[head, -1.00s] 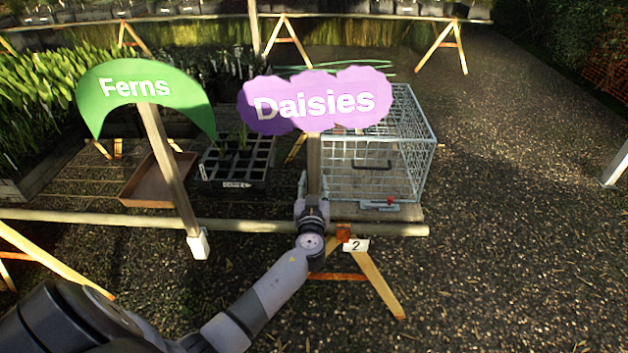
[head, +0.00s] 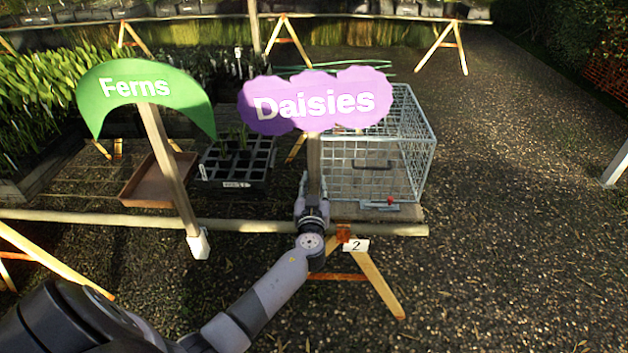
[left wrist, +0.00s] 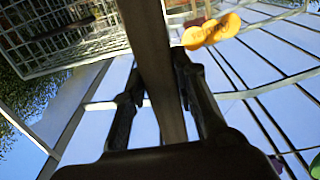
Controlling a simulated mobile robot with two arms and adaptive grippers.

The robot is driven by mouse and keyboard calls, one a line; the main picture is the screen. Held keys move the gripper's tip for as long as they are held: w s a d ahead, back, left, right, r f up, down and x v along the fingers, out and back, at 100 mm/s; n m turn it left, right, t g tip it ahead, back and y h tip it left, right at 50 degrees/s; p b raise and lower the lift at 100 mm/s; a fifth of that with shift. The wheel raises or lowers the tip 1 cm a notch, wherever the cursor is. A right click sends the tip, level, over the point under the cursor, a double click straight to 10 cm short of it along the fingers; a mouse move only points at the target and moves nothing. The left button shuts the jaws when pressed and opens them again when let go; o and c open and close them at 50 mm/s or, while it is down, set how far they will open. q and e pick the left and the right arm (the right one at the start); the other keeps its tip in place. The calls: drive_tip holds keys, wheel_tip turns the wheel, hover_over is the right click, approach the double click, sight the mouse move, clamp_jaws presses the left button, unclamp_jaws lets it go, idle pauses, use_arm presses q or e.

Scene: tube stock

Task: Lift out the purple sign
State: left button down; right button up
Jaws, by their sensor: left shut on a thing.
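The purple sign (head: 316,100) reads "Daisies" and stands upright on a wooden post (head: 313,160), right of the middle of the bench in the head view. My left gripper (head: 312,190) is shut on that post, low down near the bench's front rail. In the left wrist view the post (left wrist: 158,60) runs between the two fingers of the gripper (left wrist: 160,95). The foot of the post is hidden behind my gripper and wrist. My right gripper does not show.
A green "Ferns" sign (head: 146,92) stands on its own post to the left. A wire cage (head: 420,150) stands close on the right of the purple sign's post. A black cell tray (head: 235,165) and a brown tray (head: 150,185) lie behind. Gravel ground is free at right.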

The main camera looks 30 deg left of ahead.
sight(314, 145)
use_arm(q)
drive_tip(key=shift+w+r+p, duration=0.1)
drive_tip(key=shift+r+p, duration=0.4)
drive_tip(key=shift+r, duration=0.35)
drive_tip(key=shift+r+p, duration=1.15)
drive_tip(key=shift+r, duration=0.75)
drive_tip(key=shift+r+p, duration=2.2)
drive_tip(key=shift+r, duration=1.45)
drive_tip(key=shift+f, duration=0.15)
